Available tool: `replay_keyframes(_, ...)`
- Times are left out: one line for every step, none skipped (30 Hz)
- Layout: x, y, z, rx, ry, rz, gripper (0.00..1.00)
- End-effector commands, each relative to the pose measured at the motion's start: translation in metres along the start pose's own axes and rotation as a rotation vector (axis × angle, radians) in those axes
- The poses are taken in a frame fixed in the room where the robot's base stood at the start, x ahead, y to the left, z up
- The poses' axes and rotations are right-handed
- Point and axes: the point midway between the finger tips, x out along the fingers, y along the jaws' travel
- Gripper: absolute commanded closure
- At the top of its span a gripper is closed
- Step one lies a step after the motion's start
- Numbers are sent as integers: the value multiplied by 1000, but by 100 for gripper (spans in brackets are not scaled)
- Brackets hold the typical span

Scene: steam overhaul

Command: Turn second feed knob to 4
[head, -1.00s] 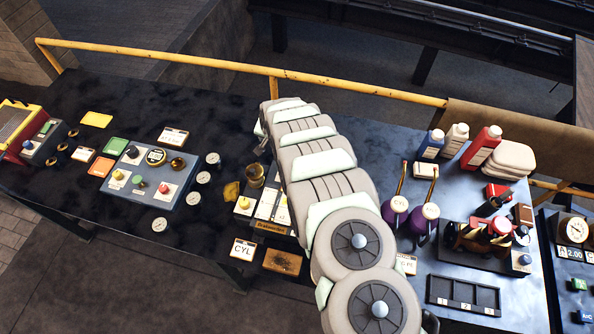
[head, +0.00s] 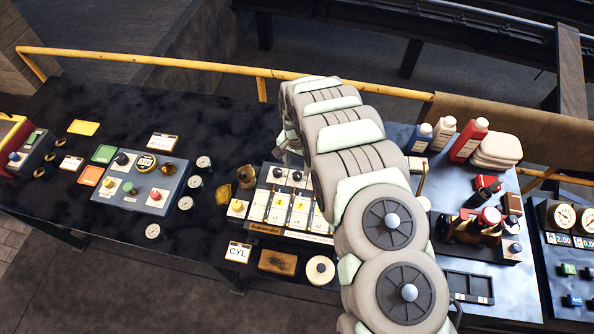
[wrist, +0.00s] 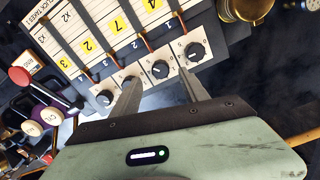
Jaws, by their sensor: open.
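The feed panel (head: 290,205) stands mid-table with columns and yellow number cards; it also fills the upper middle of the wrist view (wrist: 95,35). Black round knobs on white plates line one edge. The knob by the column marked 2 (wrist: 160,69) lies between my gripper's (wrist: 158,78) two spread fingertips in the picture; I cannot tell whether they touch it. The first knob (wrist: 195,50) is right of the fingers. Another knob (wrist: 105,98) is to the left, and one finger covers the third knob's place. The knobs' exact settings are too small to read. My arm mostly hides the gripper in the head view.
A brass cup (wrist: 245,8) stands close to the panel's end. A blue box with knobs (head: 140,183) and several dials are at left. Bottles (head: 468,138) and a rack of tools (head: 485,235) are at right. A yellow rail (head: 200,66) runs along the back.

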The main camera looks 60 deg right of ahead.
Motion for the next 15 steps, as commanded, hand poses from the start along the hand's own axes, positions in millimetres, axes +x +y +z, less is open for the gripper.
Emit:
replay_keyframes(5, 0, -1, 0, 2, -2, 48)
replay_keyframes(8, 0, -2, -1, 3, -2, 48)
replay_keyframes(13, 0, -1, -1, 2, -2, 48)
replay_keyframes(17, 0, -1, -1, 1, -1, 48)
replay_keyframes(20, 0, 0, 0, 0, -1, 48)
replay_keyframes(23, 0, -1, 1, 2, -3, 48)
replay_keyframes(26, -1, -2, 1, 3, -4, 48)
replay_keyframes(29, -1, -2, 1, 3, -4, 48)
replay_keyframes(34, 0, -1, 0, 1, -2, 48)
replay_keyframes(37, 0, 0, 0, -1, -1, 48)
replay_keyframes(39, 0, 0, 0, -1, -1, 48)
replay_keyframes(41, -1, -2, 0, 1, -2, 48)
replay_keyframes(42, -1, -2, 0, 2, -3, 48)
replay_keyframes(44, -1, -2, 0, 2, -3, 48)
replay_keyframes(47, 0, -2, 0, 2, -2, 48)
